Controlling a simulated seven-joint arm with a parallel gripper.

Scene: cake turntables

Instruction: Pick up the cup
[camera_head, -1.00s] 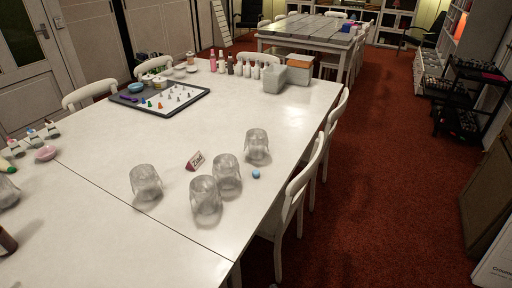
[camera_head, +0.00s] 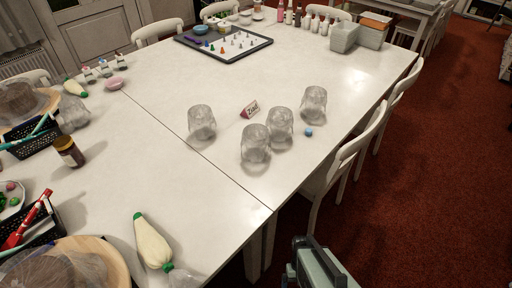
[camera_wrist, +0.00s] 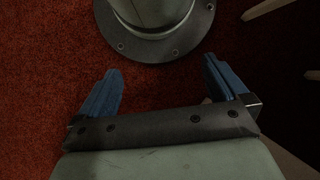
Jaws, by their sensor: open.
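Several clear, ribbed cups stand upside down on the white table: one on the left (camera_head: 202,122), one in front (camera_head: 255,146), one in the middle (camera_head: 280,123) and one at the right (camera_head: 313,102). Which one the task means, I cannot tell. My gripper (camera_wrist: 162,68) is open and empty in the wrist view, its two blue fingers wide apart above the red carpet. No cup shows in the wrist view. In the head view part of my arm shows at the bottom edge, below the table and well apart from the cups.
A blue ball (camera_head: 308,131) and a small red-and-white sign (camera_head: 250,109) are among the cups. A piping bag (camera_head: 152,241), a brown jar (camera_head: 69,152) and black baskets are at the left. A white chair (camera_head: 345,158) stands by the right edge.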

